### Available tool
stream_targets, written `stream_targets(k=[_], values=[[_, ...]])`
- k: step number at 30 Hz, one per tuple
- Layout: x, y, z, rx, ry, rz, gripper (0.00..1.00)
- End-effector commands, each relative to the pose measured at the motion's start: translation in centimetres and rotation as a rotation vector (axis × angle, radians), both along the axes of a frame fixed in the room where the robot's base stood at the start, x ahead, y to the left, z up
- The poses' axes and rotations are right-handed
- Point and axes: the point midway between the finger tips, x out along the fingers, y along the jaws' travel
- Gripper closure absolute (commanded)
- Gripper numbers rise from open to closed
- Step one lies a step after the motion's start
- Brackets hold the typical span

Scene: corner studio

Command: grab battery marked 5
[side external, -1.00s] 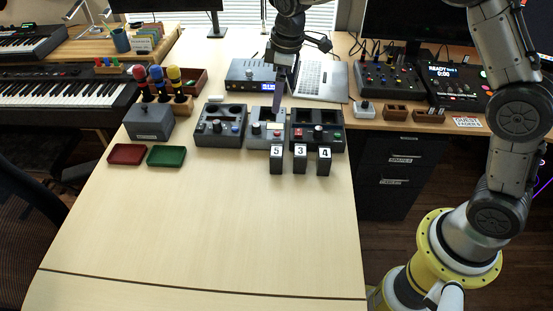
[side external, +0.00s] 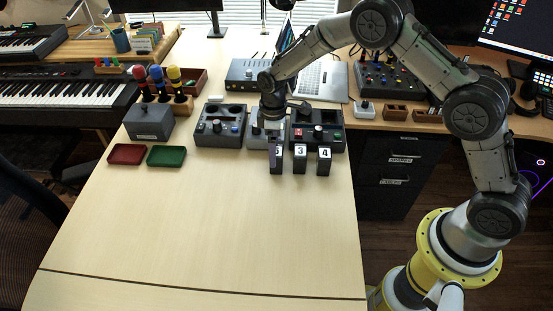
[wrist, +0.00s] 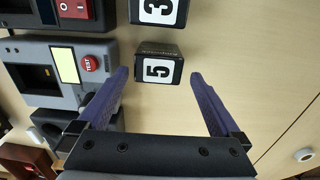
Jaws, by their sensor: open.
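The battery marked 5 (side external: 276,162) is a black block with a white label, standing on the table in front of the middle grey device. In the wrist view the battery marked 5 (wrist: 159,65) lies ahead of and between the two purple fingers. My gripper (wrist: 160,78) is open and empty, with one finger on either side of the battery's line. In the side view my gripper (side external: 275,140) is just above and behind the battery, and its finger partly covers the label.
The battery marked 3 (side external: 300,160) stands close to the right, and the battery marked 4 (side external: 324,160) beyond it. Grey devices (side external: 221,125) stand behind the batteries. A red tray (side external: 127,154) and a green tray (side external: 166,156) lie at left. The front of the table (side external: 200,230) is clear.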

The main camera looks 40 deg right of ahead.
Motion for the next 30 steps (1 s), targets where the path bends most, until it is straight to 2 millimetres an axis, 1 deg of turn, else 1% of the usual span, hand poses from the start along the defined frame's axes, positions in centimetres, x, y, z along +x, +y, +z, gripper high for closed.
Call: stream_targets(k=[7,10,14,20,21,23,27,29,30], values=[[-0.5,-0.8,-3.2,-0.001,0.005,-0.002,0.00],[-0.4,-0.8,-4.4,-0.001,0.004,-0.001,0.00],[-0.3,-0.8,-5.1,0.000,0.001,-0.001,0.00],[-0.3,-0.7,-5.1,-0.001,0.001,0.000,0.00],[-0.3,-0.7,-5.1,-0.001,0.001,0.000,0.04],[-0.3,-0.7,-5.1,-0.001,0.001,0.000,0.14],[-0.3,-0.7,-5.1,0.000,0.001,0.000,0.40],[-0.3,-0.7,-5.1,-0.001,0.001,0.000,0.50],[-0.3,-0.7,-5.1,-0.001,0.001,0.000,0.58]])
